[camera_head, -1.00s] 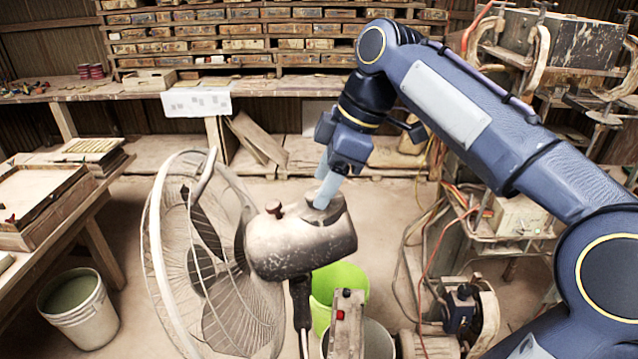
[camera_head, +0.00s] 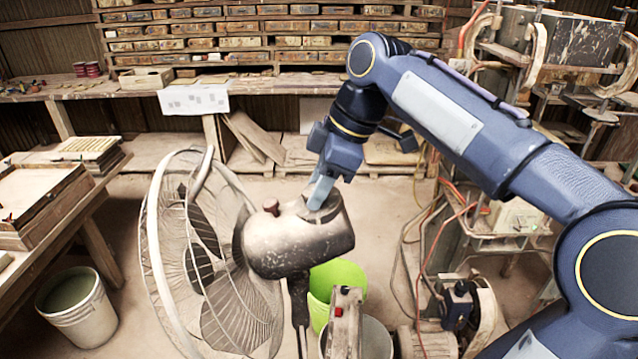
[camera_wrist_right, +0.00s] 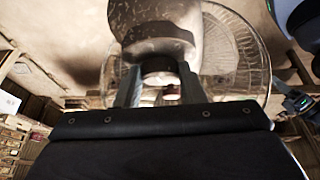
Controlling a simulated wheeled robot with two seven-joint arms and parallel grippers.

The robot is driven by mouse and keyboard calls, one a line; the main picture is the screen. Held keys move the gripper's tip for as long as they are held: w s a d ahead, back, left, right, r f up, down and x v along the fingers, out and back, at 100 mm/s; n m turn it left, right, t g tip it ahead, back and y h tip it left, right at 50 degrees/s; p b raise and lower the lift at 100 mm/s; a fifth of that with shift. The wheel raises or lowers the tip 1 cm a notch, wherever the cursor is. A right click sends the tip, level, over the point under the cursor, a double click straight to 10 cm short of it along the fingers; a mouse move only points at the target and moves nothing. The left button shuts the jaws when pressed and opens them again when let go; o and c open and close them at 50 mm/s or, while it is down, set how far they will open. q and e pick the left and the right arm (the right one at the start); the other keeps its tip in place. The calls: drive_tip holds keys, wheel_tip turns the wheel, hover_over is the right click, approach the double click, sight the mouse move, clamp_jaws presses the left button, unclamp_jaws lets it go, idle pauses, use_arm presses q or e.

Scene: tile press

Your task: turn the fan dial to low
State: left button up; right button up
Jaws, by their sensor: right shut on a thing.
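The fan stands in the middle of the head view, its wire cage (camera_head: 205,255) facing left and its speckled grey motor housing (camera_head: 298,245) behind it. A dark red knob (camera_head: 271,208) sits on top of the housing near the cage. My right gripper (camera_head: 318,196) reaches down to the rear top of the housing and is shut on the fan dial there. The dial's setting marks cannot be read.
A lime green bucket (camera_head: 340,280) stands behind the fan post. A white bucket (camera_head: 78,308) stands at the lower left beside a workbench. Cables and clamps crowd the right side. A shelf of boxes (camera_head: 270,42) lines the back wall.

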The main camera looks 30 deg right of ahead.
drive_tip(key=m+t+b, duration=0.1)
drive_tip(key=m+t+h+b, duration=0.1)
drive_tip(key=m, duration=0.1)
drive_tip(key=shift+s+a+f, duration=0.1)
drive_tip(key=shift+s+a, duration=0.05)
drive_tip(key=m+t+h+b, duration=0.1)
drive_tip(key=m+h, duration=0.1)
drive_tip(key=shift+s+a+m, duration=0.1)
drive_tip(key=shift+a+m, duration=0.05)
drive_tip(key=shift+m, duration=0.25)
drive_tip(key=shift+m+t+h, duration=0.4)
drive_tip(key=shift+m+h, duration=0.4)
drive_tip(key=shift+m, duration=0.2)
drive_tip(key=o, duration=1)
drive_tip(key=shift+a, duration=0.1)
